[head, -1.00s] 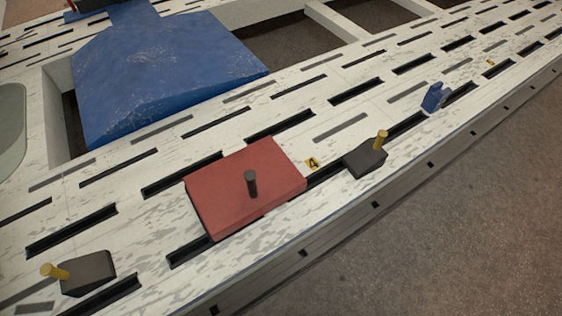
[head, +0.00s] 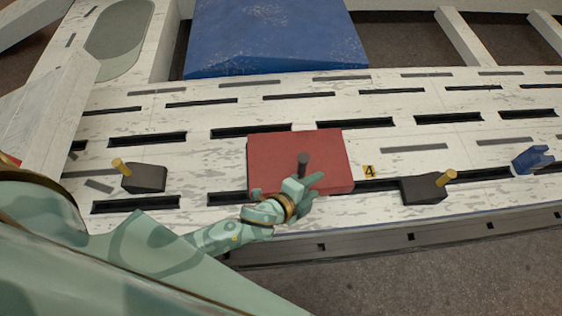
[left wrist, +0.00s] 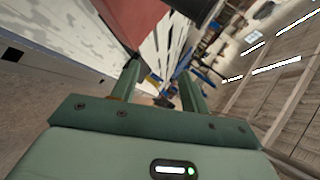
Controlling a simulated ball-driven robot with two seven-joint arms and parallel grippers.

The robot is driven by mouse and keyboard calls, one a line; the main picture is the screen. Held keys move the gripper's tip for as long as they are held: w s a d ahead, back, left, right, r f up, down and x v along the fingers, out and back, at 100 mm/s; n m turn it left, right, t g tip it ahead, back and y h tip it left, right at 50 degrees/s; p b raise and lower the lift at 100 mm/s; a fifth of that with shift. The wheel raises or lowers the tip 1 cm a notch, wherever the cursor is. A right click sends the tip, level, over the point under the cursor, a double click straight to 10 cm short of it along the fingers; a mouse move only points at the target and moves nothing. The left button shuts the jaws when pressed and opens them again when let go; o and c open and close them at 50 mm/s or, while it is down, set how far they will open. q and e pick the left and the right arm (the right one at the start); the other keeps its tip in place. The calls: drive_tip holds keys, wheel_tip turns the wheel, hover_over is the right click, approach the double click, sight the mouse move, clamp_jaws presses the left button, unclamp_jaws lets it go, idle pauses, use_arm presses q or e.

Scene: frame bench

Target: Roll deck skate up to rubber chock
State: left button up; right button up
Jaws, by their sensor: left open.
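The deck skate (head: 270,152) is a red slab with a dark upright peg (head: 303,163), lying over a slotted row of the pale bench. My left gripper (head: 306,180) is open at the near side of the peg. In the left wrist view the skate (left wrist: 132,18) and the dark peg (left wrist: 193,8) show beyond the open fingers. My right gripper is out of view.
A blue clamp-like piece (head: 531,160) stands at the bench's right. A large blue block (head: 275,40) lies behind the skate. The slotted surface between skate and right chock looks clear except for the tag. The bench's front edge (head: 400,237) is close.

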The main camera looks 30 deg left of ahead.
use_arm(q)
drive_tip(key=w+d+r+m+h, duration=0.4)
drive_tip(key=d+r+m+h, duration=0.2)
drive_tip(key=d+r+m, duration=0.3)
drive_tip(key=s+d+r+m+g+h, duration=0.1)
drive_tip(key=d+r+m+g+h, duration=0.2)
drive_tip(key=d+r+m+h, duration=0.4)
drive_tip(key=m+g+y+p, duration=0.2)
drive_tip(key=m+g+y, duration=0.7)
drive_tip(key=m+y, duration=1.2)
approach(303, 165)
drive_tip(key=a+f+m+h+b, duration=0.1)
drive_tip(key=a+m, duration=0.1)
drive_tip(key=w+a+f+m+h+b, duration=0.1)
drive_tip(key=f+h+b, duration=0.1)
drive_tip(key=shift+a+f+m+h, duration=0.15)
drive_tip(key=shift+a+m+h, duration=0.15)
drive_tip(key=shift+a+m, duration=0.1)
wheel_tip(303, 165, down, 9)
drive_tip(key=b, duration=0.4)
drive_tip(key=shift+w+b, duration=0.15)
drive_tip(key=shift+b, duration=0.15)
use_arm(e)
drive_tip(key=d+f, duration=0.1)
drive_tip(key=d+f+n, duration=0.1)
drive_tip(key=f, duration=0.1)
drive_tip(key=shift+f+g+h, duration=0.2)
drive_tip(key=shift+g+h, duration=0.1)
